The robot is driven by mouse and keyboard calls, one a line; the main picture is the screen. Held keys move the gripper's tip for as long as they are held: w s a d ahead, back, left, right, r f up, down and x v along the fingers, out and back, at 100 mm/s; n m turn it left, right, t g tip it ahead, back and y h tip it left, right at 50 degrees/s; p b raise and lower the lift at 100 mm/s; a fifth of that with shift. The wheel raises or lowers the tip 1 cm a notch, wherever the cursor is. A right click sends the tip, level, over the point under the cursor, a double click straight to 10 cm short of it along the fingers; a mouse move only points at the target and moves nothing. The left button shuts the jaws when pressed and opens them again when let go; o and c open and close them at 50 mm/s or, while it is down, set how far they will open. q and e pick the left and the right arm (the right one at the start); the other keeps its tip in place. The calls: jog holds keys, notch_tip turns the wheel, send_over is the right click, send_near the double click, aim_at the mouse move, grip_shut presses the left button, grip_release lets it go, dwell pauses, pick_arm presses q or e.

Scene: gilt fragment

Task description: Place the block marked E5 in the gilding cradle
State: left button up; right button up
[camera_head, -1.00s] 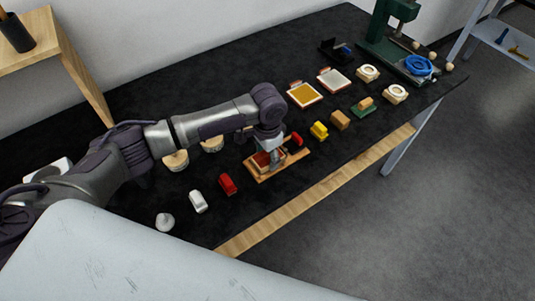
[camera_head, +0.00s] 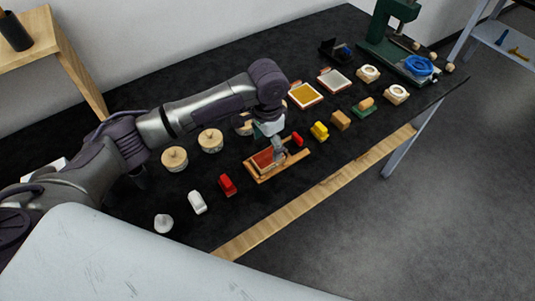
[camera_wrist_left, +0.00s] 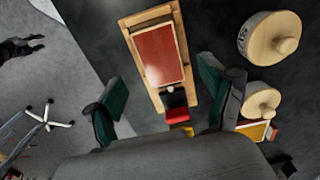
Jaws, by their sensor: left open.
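The wooden cradle (camera_head: 293,168) lies near the table's front edge. In the left wrist view the cradle (camera_wrist_left: 132,42) holds a red, wood-rimmed rectangle (camera_wrist_left: 159,55); I cannot tell whether it is a block or a lining. My left gripper (camera_head: 279,152) points down over the cradle's far side, open. In the left wrist view the gripper (camera_wrist_left: 163,85) shows its two green-padded fingers apart, with nothing held. A red block (camera_head: 298,139) stands just beyond the cradle; another red block (camera_head: 227,184) is to its left. No E5 mark is legible. My right gripper is out of view.
Yellow (camera_head: 320,131) and tan (camera_head: 340,120) blocks stand right. Round wooden pieces (camera_head: 175,159) lie behind. A green press (camera_head: 392,40) is at the far right.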

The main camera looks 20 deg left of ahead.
aim_at(268, 157)
pick_arm(q)
notch_tip(268, 157, up, 6)
jog(key=shift+b, duration=0.4)
dwell(1.8)
